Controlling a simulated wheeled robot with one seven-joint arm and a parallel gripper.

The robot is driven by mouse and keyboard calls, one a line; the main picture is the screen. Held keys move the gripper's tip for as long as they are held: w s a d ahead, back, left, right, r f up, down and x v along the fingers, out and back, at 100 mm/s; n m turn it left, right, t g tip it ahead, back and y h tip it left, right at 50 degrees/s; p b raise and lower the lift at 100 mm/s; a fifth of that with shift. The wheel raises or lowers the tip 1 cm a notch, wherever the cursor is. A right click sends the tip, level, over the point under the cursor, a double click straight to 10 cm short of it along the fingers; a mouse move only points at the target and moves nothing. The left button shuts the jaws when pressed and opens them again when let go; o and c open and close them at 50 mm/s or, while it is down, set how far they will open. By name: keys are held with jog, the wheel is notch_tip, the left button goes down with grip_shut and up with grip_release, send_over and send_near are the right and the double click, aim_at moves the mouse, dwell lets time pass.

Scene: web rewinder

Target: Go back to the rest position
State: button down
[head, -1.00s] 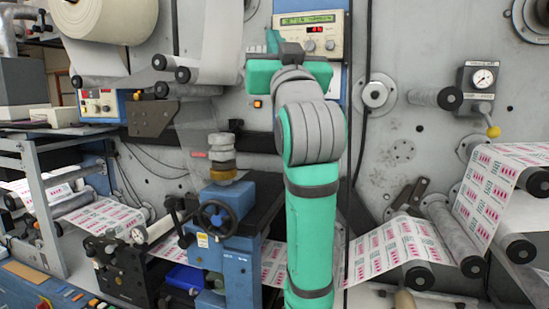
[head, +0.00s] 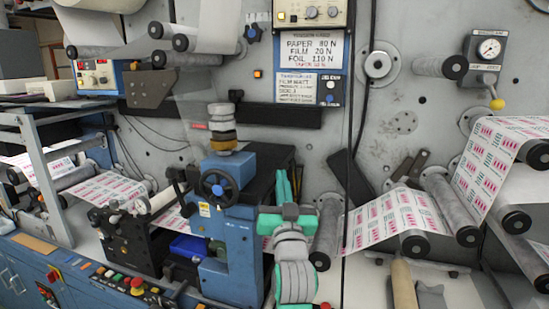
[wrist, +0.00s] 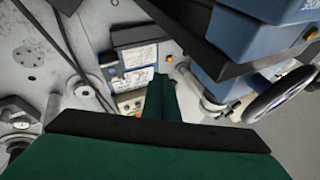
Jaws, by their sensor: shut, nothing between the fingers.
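My gripper (head: 282,183) is low in the head view, just right of the blue machine unit with the handwheel. Its green fingers point up and away from me, partly overlapping that unit's dark side. In the wrist view my gripper (wrist: 160,90) shows its green fingers together, with nothing held. Beyond the fingertips there, the machine wall with its paper labels (wrist: 137,77) shows at an angle.
The blue unit (head: 228,240) with a black handwheel (head: 218,190) stands close left of my gripper. A grey roller (head: 327,232) is close on its right. The printed web (head: 395,218) runs over rollers farther right. A tan roll (head: 403,285) lies below.

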jog(key=s+f+g+h, duration=0.1)
jog(key=s+f, duration=0.5)
jog(key=f, duration=0.6)
jog(key=s+f+g, duration=0.1)
jog(key=s+f, duration=0.5)
jog(key=f, duration=0.6)
jog(key=s+f+g+h, duration=0.1)
jog(key=s+f, duration=0.6)
jog(key=f, duration=0.5)
jog(key=s+a+f+g, duration=0.1)
jog(key=s+f, duration=0.3)
jog(key=s, duration=0.4)
jog(key=s+f+g, duration=0.1)
jog(key=s+f, duration=0.4)
jog(key=s, duration=0.3)
jog(key=s+g, duration=0.2)
jog(key=s, duration=1.7)
jog(key=shift+s+a+r+n, duration=0.15)
jog(key=shift+a+r+n, duration=0.05)
jog(key=shift+a+n, duration=0.25)
jog(key=shift+s, duration=0.1)
jog(key=shift+w, duration=0.2)
